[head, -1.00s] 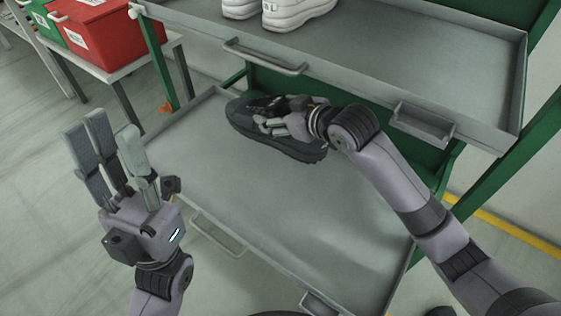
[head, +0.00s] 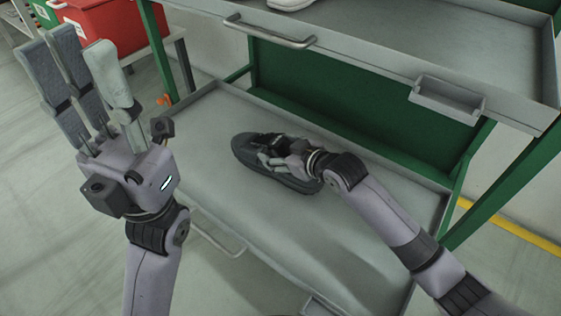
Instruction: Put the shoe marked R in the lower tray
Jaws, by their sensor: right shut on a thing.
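A dark grey shoe (head: 243,152) is at the lower tray (head: 340,235), lying lengthwise near the middle of its back half. My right gripper (head: 272,155) is shut on the shoe's upper and covers part of it. The sole looks level and low over the tray floor; I cannot tell for sure if it rests on it. No R mark is readable on the shoe from here. My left gripper (head: 76,70) is open and empty, with its fingers pointing up, left of the lower tray.
The upper tray (head: 375,42) hangs over the back of the lower one, with a handle (head: 268,32) and a small bin (head: 447,97) on its front edge. A white shoe (head: 290,4) shows at its top. A red crate (head: 105,25) stands at the left. The lower tray's front is clear.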

